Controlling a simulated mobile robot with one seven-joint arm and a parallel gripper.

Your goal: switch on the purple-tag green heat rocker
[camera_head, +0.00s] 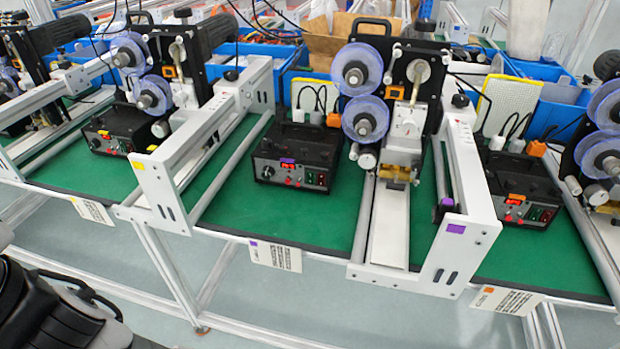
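The purple-tag box (296,158) is a black control box on the green mat in the middle, with a purple tag (287,161) above its front panel. Near the panel's right end is a small green rocker (309,178), with a reddish switch (321,180) beside it. A knob and a lit red display are further left on the panel. The rocker's position and its lettering are too small to read. My gripper's fingers do not show. Dark parts at the lower left look like my arm, well short of the box.
Similar black boxes stand left with a yellow tag (134,148) and right with an orange tag (516,197). White frame rails (460,205) and blue-reel coders (365,90) flank the middle box. Open green mat (290,215) lies before it. A purple-marked label hangs at the table edge (275,254).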

